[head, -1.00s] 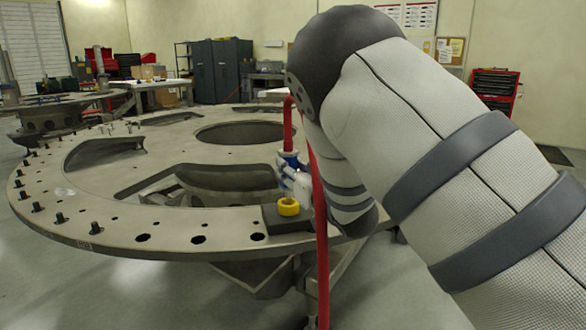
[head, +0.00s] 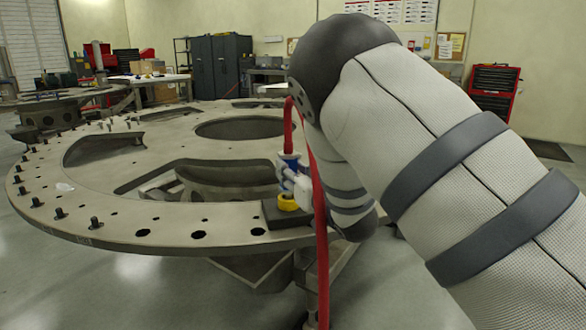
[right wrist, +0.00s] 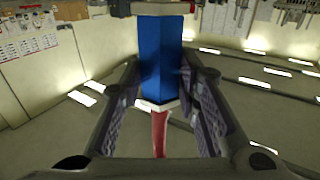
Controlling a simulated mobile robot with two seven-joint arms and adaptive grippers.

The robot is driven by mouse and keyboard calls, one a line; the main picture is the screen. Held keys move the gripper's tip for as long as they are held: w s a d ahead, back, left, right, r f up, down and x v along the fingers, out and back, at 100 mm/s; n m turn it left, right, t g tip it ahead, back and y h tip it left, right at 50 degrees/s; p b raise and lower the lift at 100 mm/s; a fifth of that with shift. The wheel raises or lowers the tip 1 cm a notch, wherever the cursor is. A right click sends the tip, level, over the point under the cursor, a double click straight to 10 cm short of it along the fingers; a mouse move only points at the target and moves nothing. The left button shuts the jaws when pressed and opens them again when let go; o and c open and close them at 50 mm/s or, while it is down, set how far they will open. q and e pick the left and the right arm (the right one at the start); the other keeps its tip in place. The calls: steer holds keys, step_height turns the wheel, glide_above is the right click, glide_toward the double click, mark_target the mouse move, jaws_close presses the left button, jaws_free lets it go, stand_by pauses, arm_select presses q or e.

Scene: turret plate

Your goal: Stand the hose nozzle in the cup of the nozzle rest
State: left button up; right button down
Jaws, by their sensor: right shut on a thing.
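My right gripper (head: 296,180) is shut on the blue hose nozzle (head: 289,162), and the red hose (head: 320,235) loops from its top and hangs down in front. The nozzle looks about upright. In the right wrist view the blue nozzle body (right wrist: 161,58) stands between the two finger pads, with the red hose (right wrist: 160,132) at its lower end in the picture. The nozzle rest is a dark block (head: 283,218) with a yellow cup (head: 287,205) on the plate's near edge. The nozzle's lower end overlaps the cup; I cannot tell whether it is inside. My left gripper is out of view.
The big round turret plate (head: 120,210) has large openings and several dark bolts along its left rim. My right arm covers much of the right side. Cabinets (head: 215,67) and a red tool chest (head: 495,92) stand far back.

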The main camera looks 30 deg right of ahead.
steer(key=shift+f, duration=1)
stand_by(1.0)
steer(key=c, duration=1.1)
jaws_free()
steer(key=s+a, duration=0.2)
steer(key=s, duration=1)
steer(key=s+a+f+g, duration=0.2)
steer(key=s+f+g, duration=0.4)
steer(key=f, duration=0.8)
steer(key=s+a+f+g, duration=0.2)
steer(key=s+f+g, duration=0.45)
steer(key=f, duration=0.65)
steer(key=s+a+f+g+y, duration=0.1)
steer(key=s+a+f+g, duration=0.1)
steer(key=s, duration=0.6)
steer(key=s+a+f+g, duration=0.3)
steer(key=s, duration=0.6)
steer(key=s+a+f+n+g+y, duration=0.1)
steer(key=s+a+f+g, duration=0.2)
steer(key=s, duration=0.6)
steer(key=shift+s+f+y, duration=0.15)
steer(key=shift+s+y, duration=0.1)
steer(key=shift+y, duration=0.05)
